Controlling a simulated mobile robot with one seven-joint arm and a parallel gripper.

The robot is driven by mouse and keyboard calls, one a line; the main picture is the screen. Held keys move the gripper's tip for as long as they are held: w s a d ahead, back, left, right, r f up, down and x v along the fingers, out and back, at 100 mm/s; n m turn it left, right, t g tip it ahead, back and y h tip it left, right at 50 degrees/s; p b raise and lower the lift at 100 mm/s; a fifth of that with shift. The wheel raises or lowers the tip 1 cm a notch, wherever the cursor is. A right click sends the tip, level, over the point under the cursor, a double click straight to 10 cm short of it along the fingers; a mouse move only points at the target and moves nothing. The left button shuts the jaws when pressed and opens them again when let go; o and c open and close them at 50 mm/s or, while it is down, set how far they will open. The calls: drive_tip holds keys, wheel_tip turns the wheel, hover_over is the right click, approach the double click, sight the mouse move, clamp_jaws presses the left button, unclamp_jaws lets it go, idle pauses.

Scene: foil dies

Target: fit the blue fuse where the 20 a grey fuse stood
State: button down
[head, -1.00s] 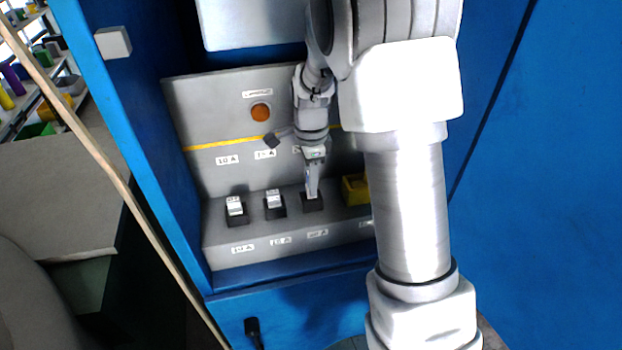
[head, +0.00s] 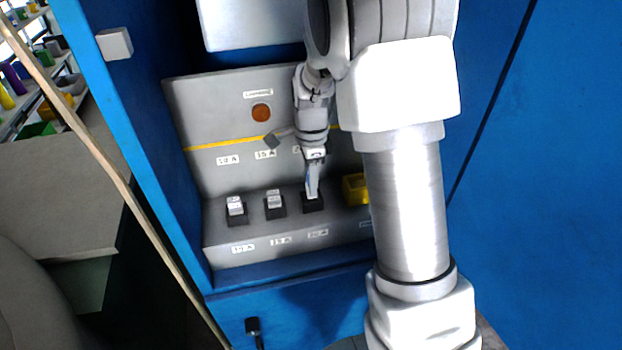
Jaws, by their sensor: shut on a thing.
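My gripper (head: 312,187) points down at the third black socket (head: 313,204) from the left, above the 20 A label (head: 318,233). It is shut on a thin piece with a bluish edge, which I take to be the blue fuse (head: 309,184). The fingers hide most of it, so I cannot tell how deep it sits in the socket. A grey-white fuse (head: 235,206) stands in the 10 A socket and another (head: 274,201) in the 15 A socket.
An orange-brown round lamp (head: 261,113) is on the grey back panel (head: 215,110). Blue cabinet walls (head: 135,120) close in the sides.

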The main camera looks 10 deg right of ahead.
drive_tip(key=shift+f, duration=0.35)
drive_tip(key=shift+r, duration=0.2)
drive_tip(key=shift+r, duration=0.2)
drive_tip(key=shift+s+d+p, duration=0.1)
drive_tip(key=shift+d+p, duration=0.05)
drive_tip(key=shift+p, duration=0.15)
idle(1.4)
drive_tip(key=shift+f, duration=0.4)
drive_tip(key=shift+r, duration=0.2)
drive_tip(key=shift+r, duration=0.2)
